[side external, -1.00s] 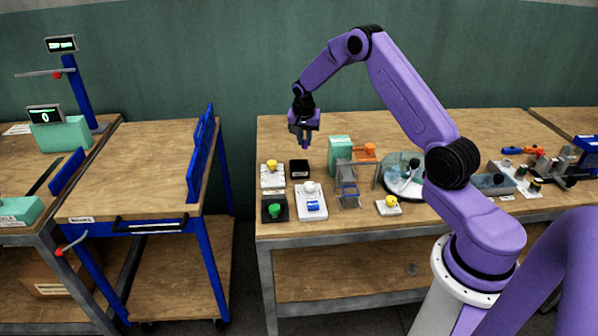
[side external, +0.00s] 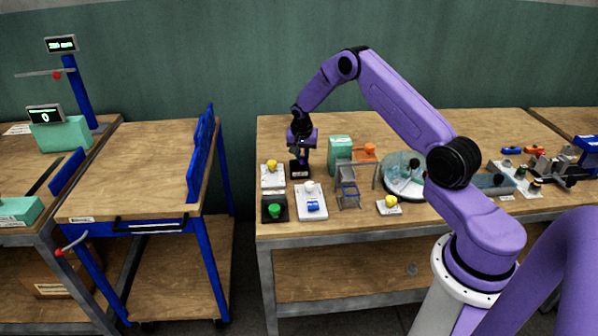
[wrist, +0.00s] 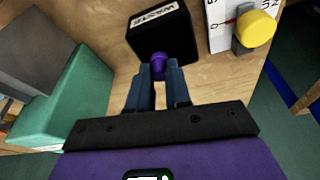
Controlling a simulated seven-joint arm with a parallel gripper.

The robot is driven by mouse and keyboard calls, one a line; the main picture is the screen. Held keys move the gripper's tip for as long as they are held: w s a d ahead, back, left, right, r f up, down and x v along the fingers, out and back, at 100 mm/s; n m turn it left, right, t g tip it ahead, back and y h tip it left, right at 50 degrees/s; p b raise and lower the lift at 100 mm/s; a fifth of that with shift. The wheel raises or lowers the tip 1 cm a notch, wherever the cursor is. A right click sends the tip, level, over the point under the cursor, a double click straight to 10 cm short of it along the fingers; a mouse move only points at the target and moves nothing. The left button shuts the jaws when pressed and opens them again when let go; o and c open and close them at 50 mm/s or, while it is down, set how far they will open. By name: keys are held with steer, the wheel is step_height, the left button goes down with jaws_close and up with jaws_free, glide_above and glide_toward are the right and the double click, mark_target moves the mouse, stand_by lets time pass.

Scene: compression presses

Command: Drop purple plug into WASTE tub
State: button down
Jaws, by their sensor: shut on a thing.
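My gripper (wrist: 158,78) is shut on the purple plug (wrist: 158,62), which shows between the fingertips in the wrist view. The plug is at the near edge of the black WASTE tub (wrist: 163,40), overlapping it in the picture. I cannot tell whether the plug is inside the rim or just above it. In the side view my gripper (side external: 300,158) points down just over the tub (side external: 300,173), hiding part of it. The plug cannot be made out in the side view.
A white plate with a yellow knob (side external: 271,174) stands left of the tub. A green block (side external: 340,152) is to its right. A green button on a black base (side external: 274,209) and a white unit with a blue cylinder (side external: 312,203) are in front.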

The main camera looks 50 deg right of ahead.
steer(key=c, duration=1)
jaws_free()
steer(key=v, duration=1.7)
steer(key=shift+s+a+r, duration=0.15)
steer(key=shift+a, duration=0.05)
